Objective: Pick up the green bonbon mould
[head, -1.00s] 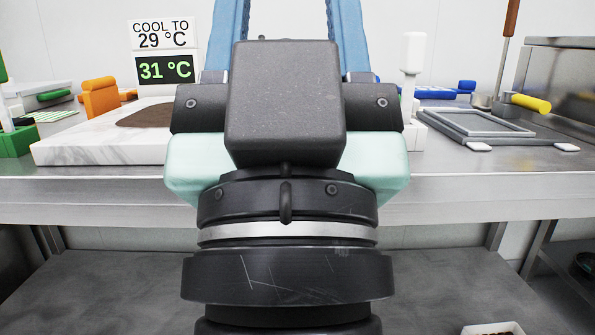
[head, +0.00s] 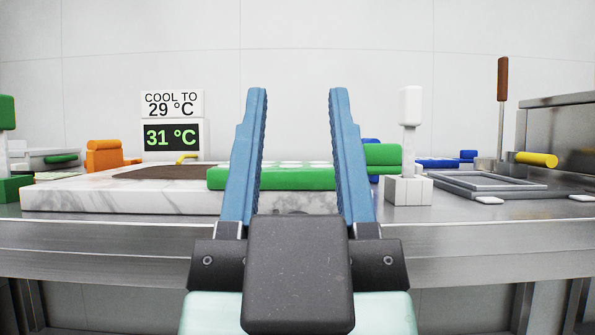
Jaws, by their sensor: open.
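The green bonbon mould (head: 290,178) shows in the head view as a long flat green slab with pale spots on top, at the right part of the white marble slab (head: 120,197). A raised green block (head: 383,154) shows at its right end; I cannot tell if it belongs to the mould. My gripper (head: 292,95) is open, with two blue fingers pointing up in the picture. The mould shows between and behind the fingers. They hide parts of it, and no contact is visible.
A white post on a block (head: 409,140) stands right of the mould. Grey frames (head: 490,185) and a yellow-handled tool (head: 536,159) lie further right. A brown patch (head: 165,172), an orange object (head: 104,157) and a sign (head: 171,120) are at the left. The steel counter edge runs in front.

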